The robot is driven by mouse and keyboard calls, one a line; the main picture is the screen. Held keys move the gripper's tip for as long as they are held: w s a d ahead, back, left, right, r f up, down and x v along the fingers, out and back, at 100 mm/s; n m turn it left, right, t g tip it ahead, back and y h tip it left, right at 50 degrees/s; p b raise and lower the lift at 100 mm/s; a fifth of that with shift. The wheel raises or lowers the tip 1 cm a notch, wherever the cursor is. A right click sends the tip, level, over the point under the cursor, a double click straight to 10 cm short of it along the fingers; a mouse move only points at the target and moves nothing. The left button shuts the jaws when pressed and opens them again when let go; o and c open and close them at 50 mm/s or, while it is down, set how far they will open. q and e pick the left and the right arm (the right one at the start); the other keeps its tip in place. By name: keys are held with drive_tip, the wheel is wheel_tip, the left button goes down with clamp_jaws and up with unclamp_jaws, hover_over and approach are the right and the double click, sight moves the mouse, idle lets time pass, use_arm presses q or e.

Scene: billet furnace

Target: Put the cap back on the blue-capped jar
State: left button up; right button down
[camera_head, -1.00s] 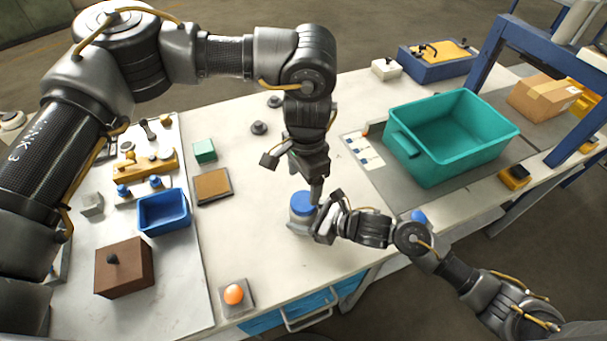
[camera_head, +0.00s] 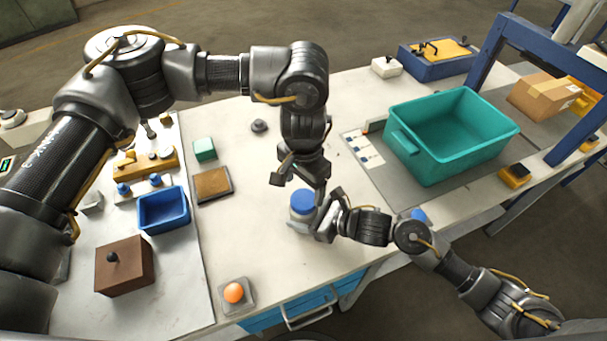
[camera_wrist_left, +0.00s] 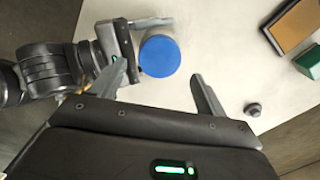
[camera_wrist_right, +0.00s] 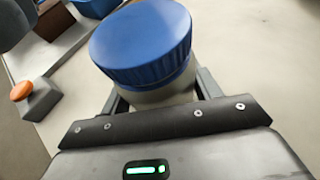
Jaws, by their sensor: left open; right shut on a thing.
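The jar (camera_head: 300,217) stands on the pale bench with its blue cap (camera_head: 302,199) sitting on top. In the right wrist view the cap (camera_wrist_right: 145,42) covers the top of the pale jar body (camera_wrist_right: 165,93), and I see no clear gap under its rim. My right gripper (camera_head: 320,226) is shut on the jar body from the right. My left gripper (camera_head: 299,186) is open and empty above the cap. In the left wrist view the cap (camera_wrist_left: 159,57) shows beyond the left fingertips (camera_wrist_left: 160,84), apart from them.
A teal bin (camera_head: 452,140) stands to the right. A blue tray (camera_head: 163,212), a brown box (camera_head: 124,267) and an orange button (camera_head: 234,293) lie to the left and front. A dark knob (camera_head: 259,126) sits behind.

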sight(303, 199)
use_arm(q)
drive_tip(key=shift+f, duration=2.25)
drive_tip(key=shift+c, duration=0.4)
